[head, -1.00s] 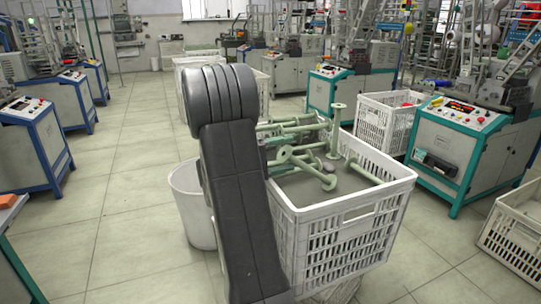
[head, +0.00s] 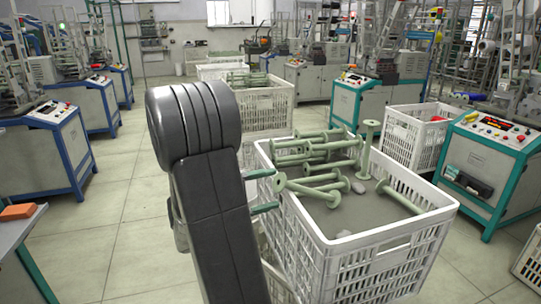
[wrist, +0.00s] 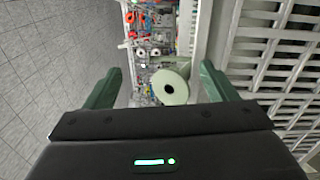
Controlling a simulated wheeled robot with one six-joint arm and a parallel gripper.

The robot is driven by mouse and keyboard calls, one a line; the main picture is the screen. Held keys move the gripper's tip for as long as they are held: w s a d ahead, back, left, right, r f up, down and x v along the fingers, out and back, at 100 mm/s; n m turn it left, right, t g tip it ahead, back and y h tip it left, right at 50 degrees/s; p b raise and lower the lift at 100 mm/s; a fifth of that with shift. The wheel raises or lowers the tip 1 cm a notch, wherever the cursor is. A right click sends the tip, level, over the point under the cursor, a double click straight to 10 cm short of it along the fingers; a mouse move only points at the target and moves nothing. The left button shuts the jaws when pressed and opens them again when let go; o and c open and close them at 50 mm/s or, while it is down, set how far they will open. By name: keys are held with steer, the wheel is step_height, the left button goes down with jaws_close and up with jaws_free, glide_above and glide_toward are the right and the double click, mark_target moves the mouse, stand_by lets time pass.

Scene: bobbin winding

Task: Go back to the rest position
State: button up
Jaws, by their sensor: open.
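My gripper (head: 273,190) is at the left rim of the white crate (head: 388,246), its two green fingers showing beside my dark arm. In the wrist view my gripper (wrist: 161,68) is open, with its fingers wide apart. A pale green bobbin (wrist: 168,86) shows its round end between the fingers in that view, with no finger touching it. In the head view several pale green bobbins (head: 325,142) lie heaped at the back of the crate. One bobbin (head: 368,150) stands upright and another (head: 400,197) lies along the right side.
A blue-framed machine (head: 45,155) stands at the left and a teal-framed one (head: 490,165) at the right. Another white crate (head: 265,105) stands behind, and one with red items (head: 418,135) at the right. An orange block (head: 17,212) lies on a table. Tiled floor is clear at left.

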steer(key=shift+n, duration=0.3)
steer(key=d, duration=0.1)
steer(key=w+d+f, duration=0.1)
steer(key=d+f, duration=0.1)
steer(key=shift+w+d+f+b, duration=0.1)
steer(key=shift+w+d+b, duration=0.25)
steer(key=shift+w, duration=0.05)
